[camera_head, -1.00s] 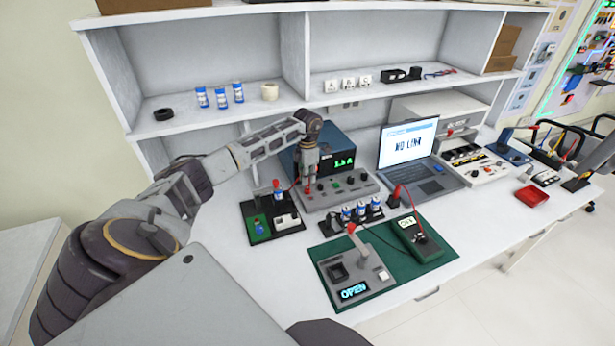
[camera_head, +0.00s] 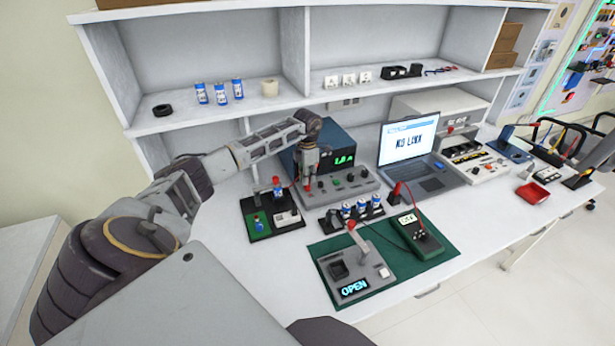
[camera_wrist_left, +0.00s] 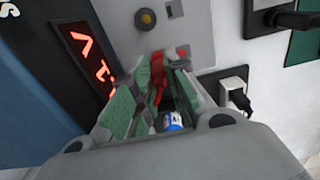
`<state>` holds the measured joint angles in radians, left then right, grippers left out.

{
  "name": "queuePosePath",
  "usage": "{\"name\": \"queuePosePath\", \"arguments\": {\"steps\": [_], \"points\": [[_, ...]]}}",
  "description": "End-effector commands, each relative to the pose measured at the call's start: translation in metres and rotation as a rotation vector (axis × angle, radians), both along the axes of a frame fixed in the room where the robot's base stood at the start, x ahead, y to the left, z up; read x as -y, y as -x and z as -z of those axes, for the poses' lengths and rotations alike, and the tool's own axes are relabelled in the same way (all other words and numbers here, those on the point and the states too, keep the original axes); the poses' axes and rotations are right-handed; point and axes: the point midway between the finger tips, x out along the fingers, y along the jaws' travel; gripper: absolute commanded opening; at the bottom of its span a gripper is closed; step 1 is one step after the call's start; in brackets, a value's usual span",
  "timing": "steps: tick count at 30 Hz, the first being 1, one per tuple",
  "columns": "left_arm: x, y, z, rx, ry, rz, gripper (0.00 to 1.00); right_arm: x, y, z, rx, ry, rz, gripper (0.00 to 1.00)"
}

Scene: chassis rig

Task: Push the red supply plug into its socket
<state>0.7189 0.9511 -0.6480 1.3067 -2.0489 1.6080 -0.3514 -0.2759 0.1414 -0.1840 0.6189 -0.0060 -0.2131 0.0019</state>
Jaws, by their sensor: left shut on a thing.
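My left gripper (camera_head: 310,176) points down over the front of the grey supply panel (camera_head: 345,190) and is shut on the red plug (camera_head: 308,187). In the left wrist view the red plug (camera_wrist_left: 157,78) shows between the green finger pads of the gripper (camera_wrist_left: 160,85), close to the panel (camera_wrist_left: 195,25). The fingers hide most of the plug and the socket, so I cannot tell how deep the plug sits. My right gripper is not in view.
The blue supply unit (camera_head: 333,146) with a lit display stands behind the panel. A black board with a green part (camera_head: 258,225) is in front left. The laptop (camera_head: 410,150) reads NO LINK. The tester (camera_head: 355,268) on the green mat (camera_head: 388,270) reads OPEN.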

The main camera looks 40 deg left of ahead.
Motion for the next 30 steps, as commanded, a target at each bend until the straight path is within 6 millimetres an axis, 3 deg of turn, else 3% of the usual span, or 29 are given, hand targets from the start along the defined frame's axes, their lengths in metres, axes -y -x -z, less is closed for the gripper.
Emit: {"name": "queuePosePath", "arguments": {"steps": [4,5,11,23,30], "points": [[0.000,0.000,0.003,0.000,0.000,0.000,0.00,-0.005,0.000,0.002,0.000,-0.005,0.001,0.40],[0.000,0.000,0.003,0.000,0.000,0.000,0.17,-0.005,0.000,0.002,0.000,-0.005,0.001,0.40],[0.000,0.000,0.002,0.000,0.000,0.000,0.41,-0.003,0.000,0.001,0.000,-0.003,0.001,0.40],[0.000,0.000,0.000,0.000,0.000,0.000,0.41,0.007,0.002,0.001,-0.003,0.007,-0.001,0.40],[0.000,-0.001,-0.017,0.003,-0.001,-0.001,0.41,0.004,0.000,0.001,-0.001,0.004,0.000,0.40]]}}
